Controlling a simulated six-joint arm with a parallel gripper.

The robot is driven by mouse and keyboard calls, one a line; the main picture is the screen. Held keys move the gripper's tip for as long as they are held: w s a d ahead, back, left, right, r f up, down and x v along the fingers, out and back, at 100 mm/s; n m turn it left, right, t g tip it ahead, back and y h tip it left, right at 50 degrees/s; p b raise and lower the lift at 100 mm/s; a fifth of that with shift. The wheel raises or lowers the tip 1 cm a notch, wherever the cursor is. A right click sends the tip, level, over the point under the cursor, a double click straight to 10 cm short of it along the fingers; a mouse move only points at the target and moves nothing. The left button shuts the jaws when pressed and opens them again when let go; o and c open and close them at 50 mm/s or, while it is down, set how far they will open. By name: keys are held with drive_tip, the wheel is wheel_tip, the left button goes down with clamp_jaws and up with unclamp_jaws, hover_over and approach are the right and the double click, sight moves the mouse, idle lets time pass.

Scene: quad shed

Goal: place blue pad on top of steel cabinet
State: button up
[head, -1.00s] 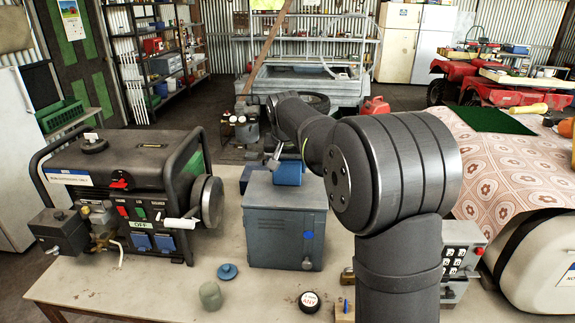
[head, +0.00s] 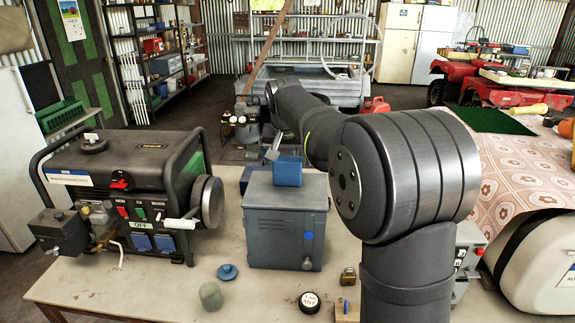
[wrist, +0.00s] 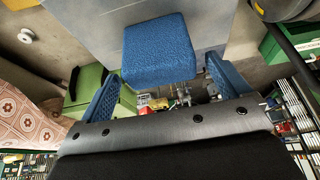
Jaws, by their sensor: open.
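The blue pad (head: 288,171) stands on top of the grey steel cabinet (head: 285,228) in the head view. In the wrist view the pad (wrist: 155,50) shows as a textured blue block over the grey cabinet top (wrist: 95,15). My gripper (wrist: 163,72) is open, with one blue-lined finger to each side of the pad's near end. The fingers look clear of the pad, and most of it lies beyond their tips. In the head view my gripper is mostly hidden behind the pad and my arm.
A generator (head: 130,190) stands left of the cabinet on the bench. A blue knob-like piece (head: 227,271), a greenish lump (head: 210,295), a black round tin (head: 309,301) and a padlock (head: 348,275) lie in front. A patterned cloth (head: 520,170) is at right.

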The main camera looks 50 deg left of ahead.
sight(288, 166)
drive_tip(key=v, duration=0.8)
drive_tip(key=shift+r, duration=0.2)
drive_tip(key=shift+f, duration=0.1)
drive_tip(key=x, duration=1.2)
drive_tip(key=shift+f, duration=0.15)
wheel_tip(288, 166, up, 3)
drive_tip(key=shift+f, duration=0.15)
drive_tip(key=shift+r, duration=0.5)
drive_tip(key=shift+o, duration=0.7)
drive_tip(key=shift+s, duration=0.1)
